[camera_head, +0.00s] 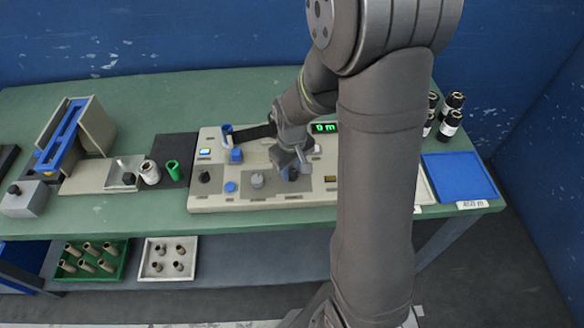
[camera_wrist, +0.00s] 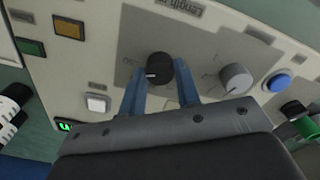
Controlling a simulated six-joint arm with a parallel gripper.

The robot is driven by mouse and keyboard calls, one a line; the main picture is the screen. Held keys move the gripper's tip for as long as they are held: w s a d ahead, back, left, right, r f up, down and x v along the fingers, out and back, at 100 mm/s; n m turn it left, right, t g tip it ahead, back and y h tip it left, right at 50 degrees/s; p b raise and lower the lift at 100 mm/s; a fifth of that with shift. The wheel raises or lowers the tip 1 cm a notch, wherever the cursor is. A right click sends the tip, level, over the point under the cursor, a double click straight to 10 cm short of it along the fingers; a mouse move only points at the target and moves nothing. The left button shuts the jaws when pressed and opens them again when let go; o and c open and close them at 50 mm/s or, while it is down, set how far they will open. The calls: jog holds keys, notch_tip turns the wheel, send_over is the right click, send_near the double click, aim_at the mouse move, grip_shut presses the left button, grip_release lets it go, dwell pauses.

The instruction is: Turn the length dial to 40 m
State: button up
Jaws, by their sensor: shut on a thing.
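The length dial (camera_wrist: 160,65) is a round black knob on the beige panel, beside a printed label that reads "Length". A white mark on it points to the left in the wrist view. My gripper (camera_wrist: 161,88) has its two blue fingers on either side of the dial and is shut on it. In the head view my gripper (camera_head: 290,171) is down at the panel (camera_head: 215,203) and mostly hides the dial. The green display (camera_head: 324,127) appears to read "0 m", partly hidden by my arm.
A grey knob (camera_wrist: 235,78) and a blue button (camera_wrist: 279,82) sit beside the dial. Orange (camera_wrist: 69,28), green (camera_wrist: 31,47) and white (camera_wrist: 96,103) buttons lie on the other side. A blue tray (camera_head: 460,177) and dark rolls (camera_head: 450,124) stand at the right.

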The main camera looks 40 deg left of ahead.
aim_at(292, 172)
jog(key=n, duration=0.5)
jog(key=shift+n, duration=0.3)
dwell(0.4)
jog(key=o, duration=1)
jog(key=shift+c, duration=0.2)
notch_tip(292, 172, up, 17)
jog(key=shift+r, duration=0.2)
jog(key=shift+f, duration=0.1)
